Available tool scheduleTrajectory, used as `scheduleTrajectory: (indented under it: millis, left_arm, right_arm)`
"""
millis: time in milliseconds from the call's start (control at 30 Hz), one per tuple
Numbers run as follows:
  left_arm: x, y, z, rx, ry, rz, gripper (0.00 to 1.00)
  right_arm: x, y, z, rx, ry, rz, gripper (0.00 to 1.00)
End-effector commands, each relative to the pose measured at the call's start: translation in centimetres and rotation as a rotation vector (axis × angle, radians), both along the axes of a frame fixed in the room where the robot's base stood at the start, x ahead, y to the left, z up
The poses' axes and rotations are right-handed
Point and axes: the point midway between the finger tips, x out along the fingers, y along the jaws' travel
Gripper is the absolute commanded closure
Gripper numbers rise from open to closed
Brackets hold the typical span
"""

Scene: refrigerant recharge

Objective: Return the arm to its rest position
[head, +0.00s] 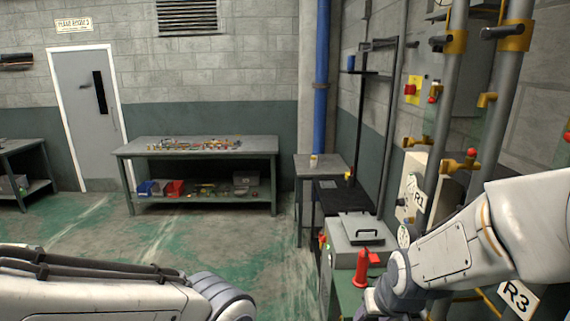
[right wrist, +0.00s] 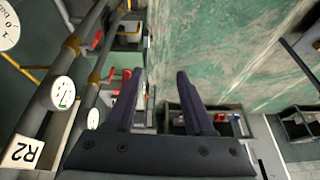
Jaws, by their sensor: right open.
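My right arm (head: 450,250) reaches in from the right edge of the head view, its wrist low beside the green bench. My right gripper (right wrist: 160,72) shows in the right wrist view with its two dark fingers apart and nothing between them. My left arm (head: 110,295) lies along the bottom left of the head view. Its gripper is outside the picture.
A red upright object (head: 361,268) and a grey box with a black handle (head: 357,230) stand close to my right wrist. Grey pipes (head: 445,110) with yellow clamps and valves line the right wall. A workbench (head: 200,150) stands at the back. The middle floor is clear.

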Motion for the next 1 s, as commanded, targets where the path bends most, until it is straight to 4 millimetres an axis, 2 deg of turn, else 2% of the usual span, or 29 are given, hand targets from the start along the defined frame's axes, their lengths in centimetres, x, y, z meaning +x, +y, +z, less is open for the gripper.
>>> scheduleTrajectory:
  millis: [33, 167, 233, 467, 700, 833, 1000]
  left_arm:
    - [0.0, 0.0, 0.0, 0.0, 0.0, 0.0, 0.29]
    - [0.0, 0.0, 0.0, 0.0, 0.0, 0.0, 0.29]
    - [0.0, 0.0, -1.8, -0.001, -0.001, 0.0, 0.29]
    - [0.0, 0.0, -6.1, 0.0, 0.0, 0.002, 0.29]
    - [0.0, 0.0, -11.8, 0.0, 0.0, 0.005, 0.29]
    - [0.0, 0.0, -13.7, 0.0, 0.001, 0.006, 0.29]
    - [0.0, 0.0, -14.5, 0.0, 0.001, 0.007, 0.29]
  right_arm:
    - [-1.7, -0.3, -1.0, -0.009, 0.054, 0.004, 0.47]
    - [-5.7, -1.1, -2.8, -0.031, 0.185, 0.013, 0.47]
    - [-6.3, 0.4, -4.3, -0.036, 0.2, 0.064, 0.47]
    - [-9.1, 5.5, -6.8, -0.04, 0.243, 0.243, 0.47]
    - [-14.7, 10.7, -10.2, -0.057, 0.309, 0.493, 0.47]
    - [-17.4, 12.1, -11.2, -0.068, 0.341, 0.597, 0.47]
    - [-19.2, 12.8, -11.5, -0.076, 0.362, 0.658, 0.47]
